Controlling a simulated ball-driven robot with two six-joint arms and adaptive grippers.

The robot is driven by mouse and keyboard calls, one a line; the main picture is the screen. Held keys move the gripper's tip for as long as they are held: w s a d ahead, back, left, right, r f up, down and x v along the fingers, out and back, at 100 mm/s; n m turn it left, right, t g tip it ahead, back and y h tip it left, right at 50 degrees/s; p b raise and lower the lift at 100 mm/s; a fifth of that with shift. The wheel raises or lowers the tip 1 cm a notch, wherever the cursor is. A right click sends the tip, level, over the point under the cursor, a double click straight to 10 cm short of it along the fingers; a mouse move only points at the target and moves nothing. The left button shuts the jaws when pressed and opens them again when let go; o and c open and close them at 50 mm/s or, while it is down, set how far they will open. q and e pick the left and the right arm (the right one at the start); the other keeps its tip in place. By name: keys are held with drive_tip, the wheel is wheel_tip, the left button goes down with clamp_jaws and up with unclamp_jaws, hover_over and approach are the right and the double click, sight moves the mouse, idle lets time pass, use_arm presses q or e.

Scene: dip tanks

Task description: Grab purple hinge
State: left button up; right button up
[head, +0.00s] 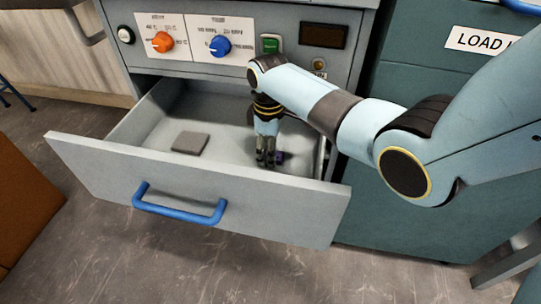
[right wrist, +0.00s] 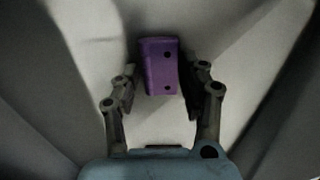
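The purple hinge (right wrist: 159,67) shows in the right wrist view as a purple block with dark holes, between the two fingers of my right gripper (right wrist: 160,85). A gap shows on its left side; the right finger is very close to it, and I cannot tell if it touches. In the head view my right gripper (head: 266,161) points down inside the open drawer (head: 200,180), and a bit of the purple hinge (head: 280,157) shows beside the fingertips, the rest hidden. My right gripper is open around the hinge. My left gripper is not in view.
A flat grey block (head: 190,143) lies in the drawer, left of my gripper. The drawer front has a blue handle (head: 180,207). Above is a panel with an orange knob (head: 162,42) and a blue knob (head: 220,45). A teal cabinet (head: 400,230) stands at right.

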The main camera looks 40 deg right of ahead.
drive_tip(key=c, duration=0.8)
drive_tip(key=shift+r, duration=0.15)
